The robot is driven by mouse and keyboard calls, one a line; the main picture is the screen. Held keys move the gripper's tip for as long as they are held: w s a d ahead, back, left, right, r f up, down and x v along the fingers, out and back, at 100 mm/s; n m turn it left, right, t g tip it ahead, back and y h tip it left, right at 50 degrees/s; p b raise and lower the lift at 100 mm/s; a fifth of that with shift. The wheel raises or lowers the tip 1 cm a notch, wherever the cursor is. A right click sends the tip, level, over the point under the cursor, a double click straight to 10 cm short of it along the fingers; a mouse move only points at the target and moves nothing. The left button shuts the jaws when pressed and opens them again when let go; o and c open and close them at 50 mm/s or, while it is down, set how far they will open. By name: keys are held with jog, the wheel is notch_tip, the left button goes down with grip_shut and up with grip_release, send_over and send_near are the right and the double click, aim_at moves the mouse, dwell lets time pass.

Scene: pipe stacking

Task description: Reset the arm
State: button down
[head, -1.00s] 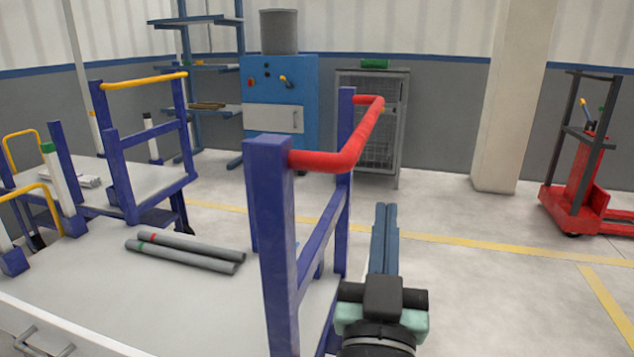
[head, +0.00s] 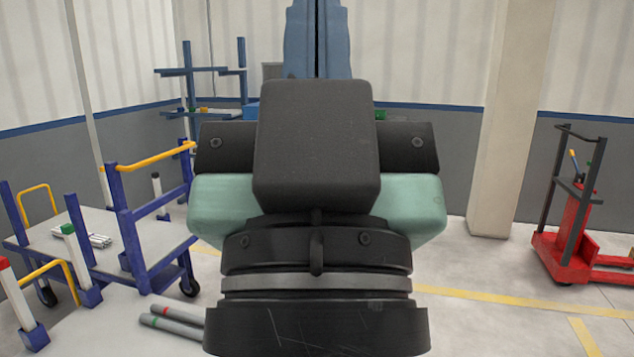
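My gripper (head: 317,8) fills the middle of the head view, close to the camera, with its back toward me and its blue fingers pointing up and away. The fingers lie side by side with only a thin dark line between them, and nothing shows in them. Their tips run to the top edge of the picture. Two grey pipes, one with a red band (head: 182,316) and one with a green band (head: 168,328), lie on the light tabletop (head: 95,335) at lower left. My gripper is apart from them and hides their right ends.
A blue cart with a yellow handle (head: 155,157) stands at left, with several short pipes on it (head: 98,240). Upright posts with red and green tops stand nearby. A red pallet lifter (head: 575,235) stands at right, beside a pillar (head: 500,130). Floor between is clear.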

notch_tip(320, 180, up, 21)
jog(key=p, duration=1.8)
jog(key=shift+p, duration=0.4)
